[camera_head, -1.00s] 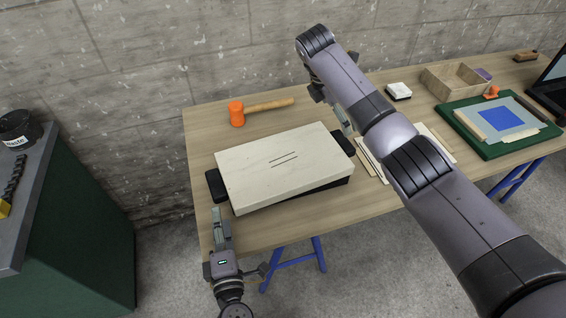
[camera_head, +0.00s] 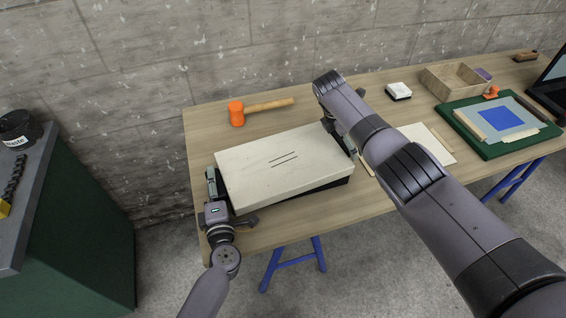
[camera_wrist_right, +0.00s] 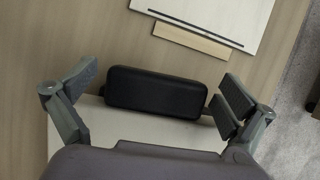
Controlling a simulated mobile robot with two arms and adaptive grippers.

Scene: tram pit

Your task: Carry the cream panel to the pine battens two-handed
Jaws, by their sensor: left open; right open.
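The cream panel (camera_head: 280,166), with two dark lines on top, lies on a dark base on the wooden table. A black handle (camera_wrist_right: 155,92) at its right end sits between the spread fingers of my open right gripper (camera_wrist_right: 154,97). In the head view my right arm mostly hides that handle and gripper (camera_head: 343,140). My left gripper (camera_head: 212,185) is open at the panel's left end, where it covers the left handle.
The white sheet (camera_head: 418,134) lies beside the panel. An orange mallet (camera_head: 237,113) lies behind it. A dark green cabinet (camera_head: 80,220) stands left, apart from the table.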

